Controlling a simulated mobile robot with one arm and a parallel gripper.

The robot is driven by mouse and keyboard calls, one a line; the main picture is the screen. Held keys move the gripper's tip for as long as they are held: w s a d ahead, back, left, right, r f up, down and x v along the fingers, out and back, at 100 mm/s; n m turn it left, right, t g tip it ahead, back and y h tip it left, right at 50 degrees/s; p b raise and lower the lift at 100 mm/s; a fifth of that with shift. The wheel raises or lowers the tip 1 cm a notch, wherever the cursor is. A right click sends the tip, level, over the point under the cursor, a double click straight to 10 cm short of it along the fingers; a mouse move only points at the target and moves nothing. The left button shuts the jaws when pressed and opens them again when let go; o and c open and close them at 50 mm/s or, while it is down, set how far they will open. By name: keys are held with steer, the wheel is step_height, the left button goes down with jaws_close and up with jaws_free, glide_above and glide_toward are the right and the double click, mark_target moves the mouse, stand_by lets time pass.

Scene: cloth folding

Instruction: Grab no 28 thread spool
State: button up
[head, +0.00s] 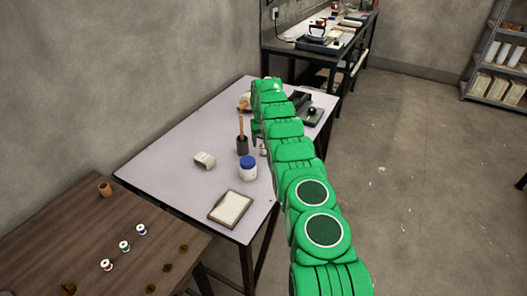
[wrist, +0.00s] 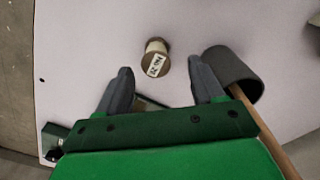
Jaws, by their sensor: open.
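A small thread spool (wrist: 154,58) with a pale label and dark lettering stands out in the wrist view. The lettering seems to include "No", but I cannot read the number surely. My gripper (wrist: 162,82) is open and empty, with its two grey fingers apart. The spool lies just beyond the fingertips, nearer the left finger, and is not between them. In the head view my gripper (head: 257,130) is over the light table, partly hidden by my green arm. A small object (head: 263,149) beside it may be the spool.
A dark cup (wrist: 236,66) with a wooden handle sits close to the right finger. The light table (head: 170,140) also holds a white roll-like item (head: 204,160), a blue-lidded jar (head: 248,170) and a framed pad (head: 231,208). Other spools (head: 124,246) stand on the brown table (head: 60,235).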

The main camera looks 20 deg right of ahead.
mark_target(263, 146)
steer(key=shift+d+f, duration=0.15)
steer(key=shift+f, duration=1.15)
steer(key=shift+d+f, duration=0.1)
steer(key=shift+f, duration=1.15)
steer(key=c, duration=1.1)
